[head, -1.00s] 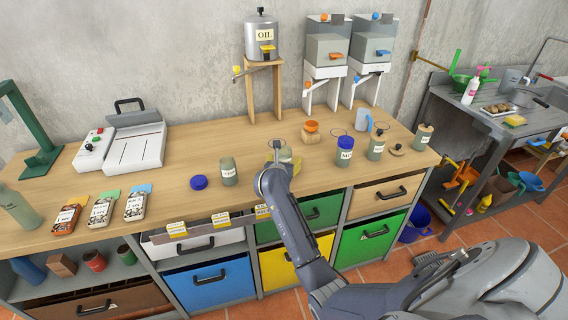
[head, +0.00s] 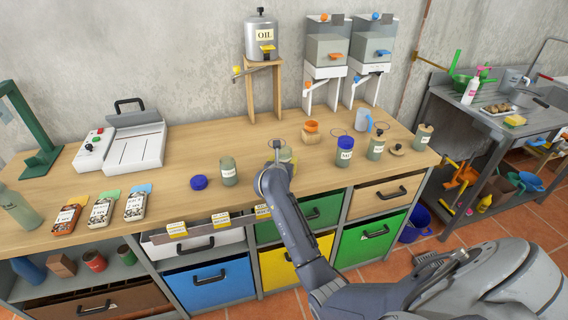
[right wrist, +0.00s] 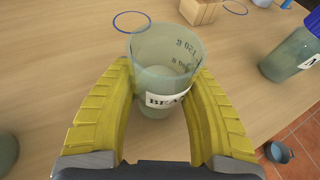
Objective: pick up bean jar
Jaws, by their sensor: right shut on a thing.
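The bean jar (right wrist: 168,72) is an open, greenish see-through jar with a white label reading "BEA" and marks on its wall. It stands upright between the yellow fingers of my right gripper (right wrist: 163,88), which is shut on its sides. In the head view the right gripper (head: 281,160) is over the middle of the wooden bench, and the jar (head: 287,154) is mostly hidden behind my arm. I cannot tell whether its base touches the bench. My left gripper is not in view.
A jar (head: 229,173) and a blue lid (head: 199,182) are left of the gripper. Dispensers (head: 327,48) stand behind.

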